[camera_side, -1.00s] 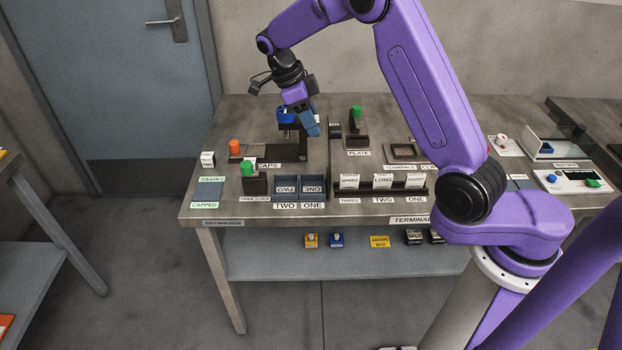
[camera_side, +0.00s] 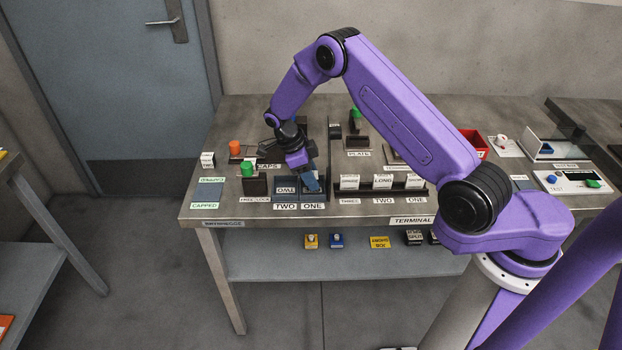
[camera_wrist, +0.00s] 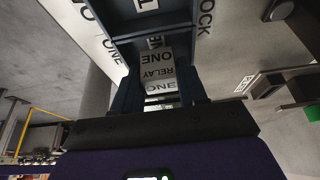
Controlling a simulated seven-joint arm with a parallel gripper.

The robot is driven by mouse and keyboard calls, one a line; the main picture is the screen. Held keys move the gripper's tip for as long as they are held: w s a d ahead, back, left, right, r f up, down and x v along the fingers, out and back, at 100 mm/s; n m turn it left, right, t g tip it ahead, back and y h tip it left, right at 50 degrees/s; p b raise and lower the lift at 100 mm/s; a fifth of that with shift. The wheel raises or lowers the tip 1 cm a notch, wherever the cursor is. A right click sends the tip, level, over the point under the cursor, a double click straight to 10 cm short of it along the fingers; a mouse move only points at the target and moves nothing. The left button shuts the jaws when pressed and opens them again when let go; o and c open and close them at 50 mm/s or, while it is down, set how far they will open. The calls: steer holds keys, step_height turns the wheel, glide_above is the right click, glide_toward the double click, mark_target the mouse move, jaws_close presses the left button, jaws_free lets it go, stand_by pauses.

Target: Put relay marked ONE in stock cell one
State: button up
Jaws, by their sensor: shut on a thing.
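The relay marked ONE (camera_wrist: 158,72) is a white-faced block with "RELAY ONE" lettering, upside down in the wrist view. My gripper (camera_wrist: 160,95) is shut on it, with a dark finger on each side. In the side view my gripper (camera_side: 310,184) is low over stock cell one (camera_side: 313,197), the right one of two blue-grey cells, and hides the relay. The cell's dark walls (camera_wrist: 122,48) show around and beyond the relay in the wrist view. I cannot tell how deep the relay sits in it. Stock cell two (camera_side: 286,197) is to the left.
A block with a green top (camera_side: 247,170) stands left of the cells. White terminal blocks (camera_side: 383,181) stand in a dark rack to the right. An orange-topped piece (camera_side: 234,147) is behind at left. The table's front edge is close to the cells.

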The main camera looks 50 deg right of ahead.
steer(key=shift+f, duration=0.7)
steer(key=shift+f, duration=0.1)
steer(key=o, duration=0.9)
steer(key=shift+c, duration=0.2)
steer(key=v, duration=1.2)
steer(key=shift+r, duration=0.2)
